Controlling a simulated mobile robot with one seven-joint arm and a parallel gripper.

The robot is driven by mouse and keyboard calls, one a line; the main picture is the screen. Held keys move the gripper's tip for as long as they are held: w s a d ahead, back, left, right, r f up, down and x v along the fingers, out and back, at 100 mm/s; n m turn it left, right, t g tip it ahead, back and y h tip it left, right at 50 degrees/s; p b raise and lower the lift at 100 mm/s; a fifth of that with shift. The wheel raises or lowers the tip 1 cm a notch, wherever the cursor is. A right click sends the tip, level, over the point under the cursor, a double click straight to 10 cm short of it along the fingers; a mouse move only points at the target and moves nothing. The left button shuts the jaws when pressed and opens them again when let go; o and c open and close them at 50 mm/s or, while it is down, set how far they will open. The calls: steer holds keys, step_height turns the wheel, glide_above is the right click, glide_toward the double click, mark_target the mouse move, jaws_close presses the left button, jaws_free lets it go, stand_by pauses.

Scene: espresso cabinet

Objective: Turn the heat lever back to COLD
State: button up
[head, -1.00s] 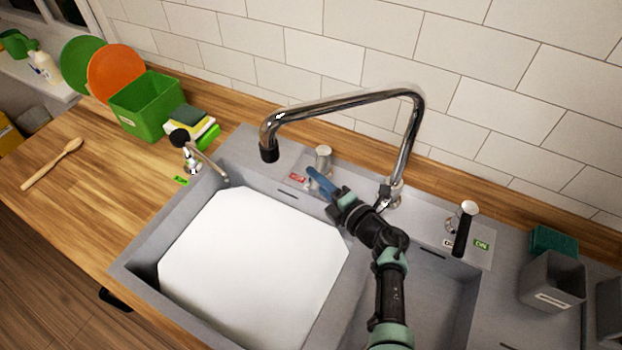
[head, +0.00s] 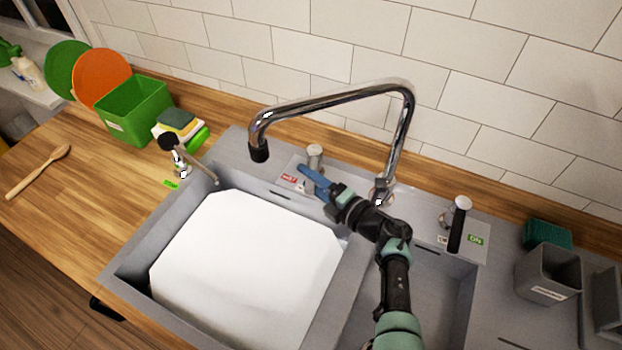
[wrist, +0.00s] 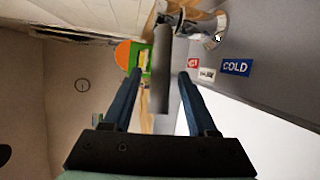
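The heat lever is a metal knob (head: 315,155) on the sink's back ledge, left of the tall faucet, with a grey lever bar (wrist: 162,75) that shows in the wrist view. My gripper (head: 306,170) is at the lever, its blue fingers pointing left. In the wrist view my gripper (wrist: 159,73) is open, with one finger on each side of the bar and visible gaps. A red label (head: 289,180) sits left of the fingers. The wrist view also shows the blue COLD label (wrist: 236,67) to the right of the fingers. In the head view my gripper hides the bar and that label.
The chrome faucet (head: 405,140) rises right behind my gripper and arches left over the sink. Another black-handled lever (head: 456,225) with a green ON label stands to the right. A white board (head: 245,270) lies in the left basin. A small tap (head: 180,155) stands at left.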

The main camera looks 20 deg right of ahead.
steer(key=p+v, duration=0.2)
steer(key=v, duration=1.1)
